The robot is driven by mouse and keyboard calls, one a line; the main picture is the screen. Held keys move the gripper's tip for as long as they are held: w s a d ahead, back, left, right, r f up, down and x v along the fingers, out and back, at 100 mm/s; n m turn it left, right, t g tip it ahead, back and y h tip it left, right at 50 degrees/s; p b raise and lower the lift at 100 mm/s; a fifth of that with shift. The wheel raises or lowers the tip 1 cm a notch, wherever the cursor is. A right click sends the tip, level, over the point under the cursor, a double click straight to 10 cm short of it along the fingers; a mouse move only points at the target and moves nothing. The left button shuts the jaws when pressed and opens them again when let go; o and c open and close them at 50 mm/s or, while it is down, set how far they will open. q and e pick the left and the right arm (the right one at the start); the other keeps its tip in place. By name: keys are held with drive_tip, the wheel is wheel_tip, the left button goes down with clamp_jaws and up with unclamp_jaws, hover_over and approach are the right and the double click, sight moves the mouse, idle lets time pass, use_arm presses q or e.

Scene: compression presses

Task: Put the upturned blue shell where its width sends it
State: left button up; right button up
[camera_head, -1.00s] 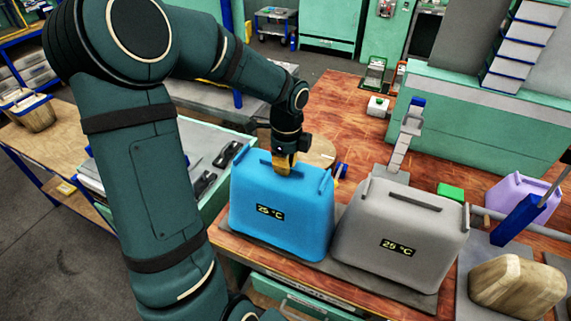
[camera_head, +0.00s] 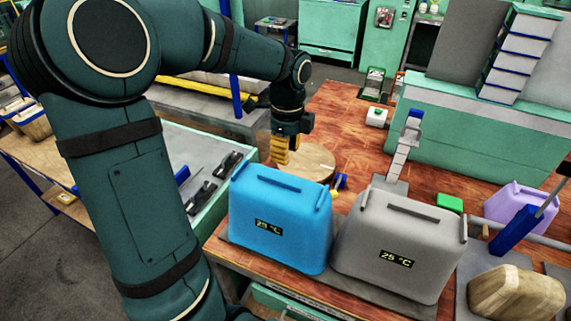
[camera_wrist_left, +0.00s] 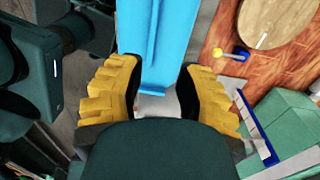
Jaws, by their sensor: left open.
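The blue shell (camera_head: 279,225) stands at the front of the wooden bench, with a ridge along its top and a lit temperature display on its front. My left gripper (camera_head: 284,150) has yellow fingers and is empty, pointing down above and behind the shell's top edge. In the left wrist view the two fingers (camera_wrist_left: 155,100) are spread wide apart, and the blue shell (camera_wrist_left: 155,45) shows beyond and between them. I cannot tell the exact gap to the shell. My right gripper is not in view.
A similar grey shell (camera_head: 398,245) stands close to the right. A round wooden disc (camera_head: 310,163) lies behind the blue shell. A stepped grey piece (camera_head: 402,150), a green block (camera_head: 449,203), a purple container (camera_head: 520,207) and a tan block (camera_head: 516,292) stand further right.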

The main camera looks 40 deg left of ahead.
use_arm(q)
wheel_tip(320, 180, up, 4)
drive_tip(key=shift+w+f, duration=0.1)
drive_tip(key=shift+f, duration=0.05)
idle(0.6)
